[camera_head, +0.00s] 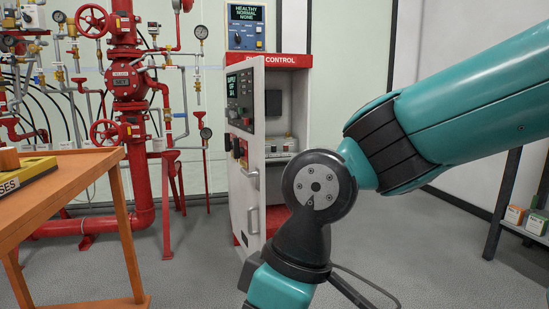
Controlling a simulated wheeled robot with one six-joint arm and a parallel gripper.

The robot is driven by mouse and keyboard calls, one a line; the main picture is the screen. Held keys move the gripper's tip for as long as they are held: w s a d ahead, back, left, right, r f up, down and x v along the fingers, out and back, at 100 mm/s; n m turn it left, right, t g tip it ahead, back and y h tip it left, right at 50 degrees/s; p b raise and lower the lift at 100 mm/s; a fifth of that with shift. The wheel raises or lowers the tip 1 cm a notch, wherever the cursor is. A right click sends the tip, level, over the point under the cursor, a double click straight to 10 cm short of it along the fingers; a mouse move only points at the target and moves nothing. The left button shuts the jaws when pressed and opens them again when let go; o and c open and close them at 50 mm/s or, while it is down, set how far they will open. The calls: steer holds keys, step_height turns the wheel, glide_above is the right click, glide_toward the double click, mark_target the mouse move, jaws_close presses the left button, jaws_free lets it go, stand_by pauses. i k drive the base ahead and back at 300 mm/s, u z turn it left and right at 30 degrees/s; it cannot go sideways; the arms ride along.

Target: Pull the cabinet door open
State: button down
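The red fire control cabinet (297,62) stands at the back centre, with part of its lettered top showing. Its pale grey door (238,188) stands swung out toward me, its display and buttons facing left. The cabinet's pale inside shows to the right of the door. A metal door handle (253,181) and another metal bar below it sit near the door's free edge. My teal arm crosses from the right and bends down in front of the cabinet, hiding its lower right. My gripper is not visible, so its contact with the handle cannot be told.
Red pipes and valves (128,80) stand at the left back. An orange wooden table (70,172) is at the left front, with a yellow block on it. A dark shelf (507,195) holding small boxes stands at the right. Grey floor lies clear between table and cabinet.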

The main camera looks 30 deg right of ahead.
mark_target(245, 80)
steer(key=z, duration=0.65)
steer(key=i, duration=0.45)
steer(key=z, duration=0.9)
steer(key=i, duration=1.35)
steer(key=u, duration=1)
steer(key=i, duration=0.45)
steer(key=u, duration=0.55)
